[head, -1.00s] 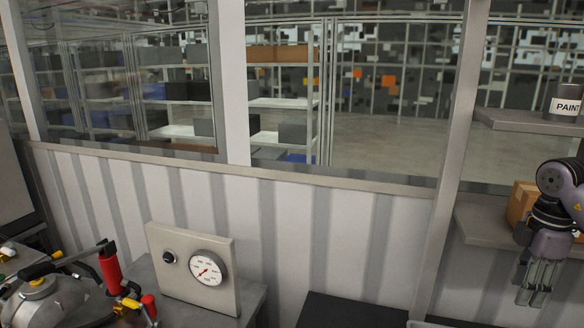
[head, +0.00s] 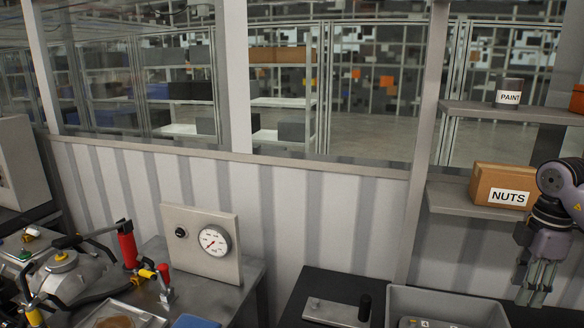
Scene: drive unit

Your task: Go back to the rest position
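My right gripper (head: 537,283) hangs at the right edge in the head view, pointing down. Its fingers look close together and nearly parallel. Whether they are open or shut is not clear, and nothing shows between them. It is in front of the shelves and to the right of the grey bin. My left gripper is not in view.
A grey bin (head: 446,303) and a metal plate with a black knob (head: 338,312) are on the dark table. Shelves hold a NUTS box (head: 498,187) and a PAINT can (head: 508,92).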

